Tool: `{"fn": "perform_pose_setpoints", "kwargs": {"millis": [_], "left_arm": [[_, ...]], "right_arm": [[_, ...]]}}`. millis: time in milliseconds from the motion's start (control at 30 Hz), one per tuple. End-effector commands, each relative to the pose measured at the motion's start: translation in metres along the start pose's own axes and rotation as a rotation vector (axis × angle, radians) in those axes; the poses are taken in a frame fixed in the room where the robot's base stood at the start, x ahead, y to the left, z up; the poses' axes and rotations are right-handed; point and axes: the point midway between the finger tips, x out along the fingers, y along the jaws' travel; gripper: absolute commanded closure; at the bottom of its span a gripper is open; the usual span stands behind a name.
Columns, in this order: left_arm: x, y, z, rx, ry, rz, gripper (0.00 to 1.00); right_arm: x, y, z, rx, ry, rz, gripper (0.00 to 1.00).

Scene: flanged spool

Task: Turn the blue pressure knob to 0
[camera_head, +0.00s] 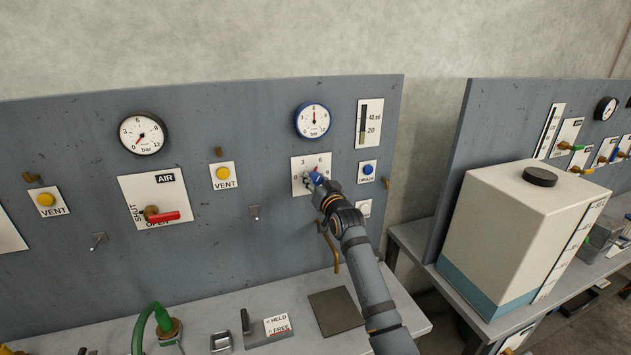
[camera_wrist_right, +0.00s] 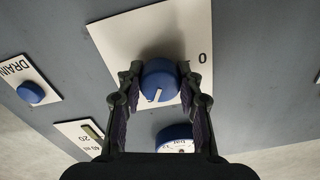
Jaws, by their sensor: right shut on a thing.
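The blue pressure knob (camera_wrist_right: 159,78) sits on a white dial plate (camera_wrist_right: 112,38) on the grey panel. My right gripper (camera_wrist_right: 158,72) is shut on the knob, one finger on each side, in the right wrist view. The knob's white mark points to the bottom of that view, away from the printed 0 at the right. In the head view the knob (camera_head: 316,178) is partly hidden by my right gripper; 3 and 6 show along the plate's top. The blue-rimmed gauge (camera_head: 312,121) above has its needle pointing roughly straight up. My left gripper is not in view.
A blue DRAIN button (camera_head: 368,169) and a level strip (camera_head: 368,123) are right of the knob. A yellow VENT button (camera_head: 223,173) and red-handled AIR valve (camera_head: 164,216) are left. A white tank (camera_head: 510,235) stands on the right bench.

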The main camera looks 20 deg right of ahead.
Motion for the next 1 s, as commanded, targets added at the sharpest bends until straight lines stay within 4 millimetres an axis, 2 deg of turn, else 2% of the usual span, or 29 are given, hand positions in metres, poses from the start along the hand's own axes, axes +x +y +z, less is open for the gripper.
{"fn": "perform_pose_setpoints", "kwargs": {"millis": [267,467,1000], "left_arm": [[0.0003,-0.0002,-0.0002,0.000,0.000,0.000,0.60],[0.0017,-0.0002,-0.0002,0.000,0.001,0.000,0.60],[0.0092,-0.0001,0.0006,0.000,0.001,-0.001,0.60]], "right_arm": [[-0.0001,0.0001,0.0003,-0.017,-0.001,0.000,0.96],[0.0001,0.0002,0.0006,-0.096,-0.001,0.000,0.96],[0.0001,0.0004,0.0011,-0.574,-0.001,0.000,0.96]]}}
